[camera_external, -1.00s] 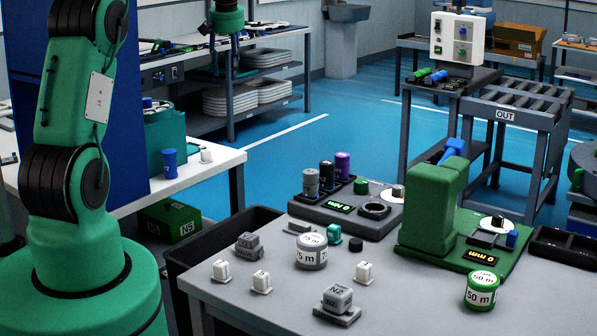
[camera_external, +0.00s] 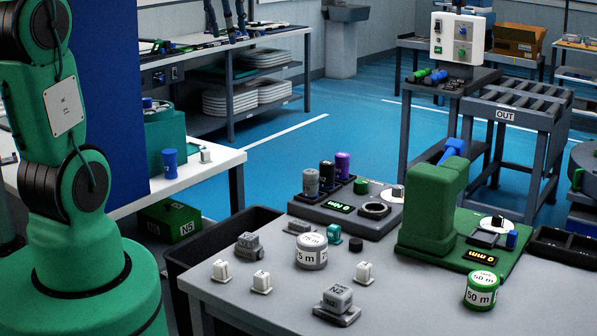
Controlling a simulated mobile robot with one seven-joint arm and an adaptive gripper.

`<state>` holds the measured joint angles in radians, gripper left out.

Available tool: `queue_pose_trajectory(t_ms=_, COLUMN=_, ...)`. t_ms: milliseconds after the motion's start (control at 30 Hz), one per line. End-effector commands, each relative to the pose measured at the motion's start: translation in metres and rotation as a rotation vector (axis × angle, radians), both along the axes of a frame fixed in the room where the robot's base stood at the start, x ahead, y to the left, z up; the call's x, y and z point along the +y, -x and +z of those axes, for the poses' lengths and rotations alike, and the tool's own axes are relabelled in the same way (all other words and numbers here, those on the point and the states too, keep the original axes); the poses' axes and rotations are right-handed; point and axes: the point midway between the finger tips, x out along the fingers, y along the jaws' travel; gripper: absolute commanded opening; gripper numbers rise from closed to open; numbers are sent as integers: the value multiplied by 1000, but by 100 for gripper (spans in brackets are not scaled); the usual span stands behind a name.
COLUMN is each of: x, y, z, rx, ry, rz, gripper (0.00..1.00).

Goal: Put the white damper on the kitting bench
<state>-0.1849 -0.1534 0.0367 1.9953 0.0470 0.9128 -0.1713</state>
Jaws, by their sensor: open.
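Several small white pieces stand on the grey bench (camera_external: 235,312): one at the left (camera_external: 221,270), one nearer the front (camera_external: 261,282) and one further right (camera_external: 363,272). Another small white piece (camera_external: 205,156) stands on the white-topped bench (camera_external: 215,172) at the left, beside a blue cup-like part (camera_external: 170,163). I cannot tell which of these is the white damper, nor which bench is the kitting bench. My gripper (camera_external: 237,39) hangs at the top edge, its dark fingers apart and empty, well above both benches; its upper part is out of frame.
A grey-white 75 m drum (camera_external: 312,252), a grey N2 block (camera_external: 338,297) and a green-banded 50 m drum (camera_external: 481,290) stand on the grey bench. A green press (camera_external: 432,215) and a dark tester (camera_external: 335,215) stand behind. A black bin (camera_external: 200,247) adjoins the left edge.

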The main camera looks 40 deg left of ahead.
Motion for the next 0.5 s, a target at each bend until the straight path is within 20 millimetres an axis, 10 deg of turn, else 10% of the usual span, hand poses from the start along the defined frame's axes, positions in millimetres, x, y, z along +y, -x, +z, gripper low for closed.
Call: queue_pose_trajectory(t_ms=500, x=-73, y=139, z=5, rx=-72, ry=-20, rz=-174, gripper=45)
